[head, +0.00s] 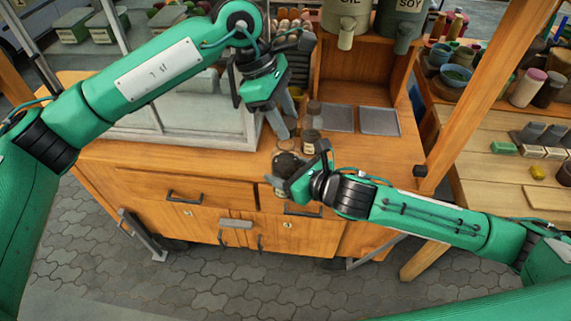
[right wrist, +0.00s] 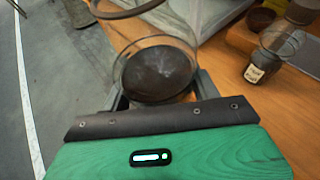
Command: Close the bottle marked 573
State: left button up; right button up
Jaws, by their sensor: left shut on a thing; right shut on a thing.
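My right gripper (head: 287,183) is shut on a clear glass bottle (head: 283,163) at the counter's front edge. In the right wrist view, this bottle (right wrist: 158,74) has dark contents and sits between the fingers. Its label is not readable. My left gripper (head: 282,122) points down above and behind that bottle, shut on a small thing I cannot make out. A dark curved rim (right wrist: 128,12) shows above the held bottle in the right wrist view; I cannot tell whether it is a lid. Another bottle (head: 309,141) with a pale label stands just right of the held bottle; its marking is too small to read.
A dark-topped bottle (head: 313,114) stands behind the grippers. Two grey trays (head: 380,121) lie to the right on the wooden counter (head: 366,155). A glass case (head: 200,110) stands left. Containers marked OIL (head: 347,18) and SOY (head: 404,20) sit on a shelf behind.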

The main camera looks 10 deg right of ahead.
aim_at(289, 119)
dwell(0.4)
pick_arm(q)
jog(key=shift+f, duration=0.95)
jog(key=shift+f, duration=0.55)
pick_arm(e)
grip_shut()
pick_arm(q)
jog(key=m+g, duration=0.1)
jog(key=m, duration=0.2)
jog(key=m+y, duration=0.1)
jog(key=m, duration=0.1)
jog(key=shift+w+d+m+g, duration=0.1)
jog(key=shift+w+m+g, duration=0.05)
jog(key=shift+m+g, duration=0.25)
jog(key=m+y, duration=0.2)
jog(key=m, duration=0.2)
jog(key=shift+m+g, duration=0.4)
jog(key=m+y, duration=0.1)
jog(key=m, duration=0.2)
jog(key=shift+d+y, duration=0.15)
jog(key=shift+y, duration=0.15)
jog(key=m+y, duration=0.1)
jog(key=m, duration=0.4)
jog(key=shift+y, duration=0.4)
jog(key=m+t+y, duration=0.1)
jog(key=m, duration=0.2)
jog(key=m+t+y, duration=0.1)
jog(key=m, duration=0.3)
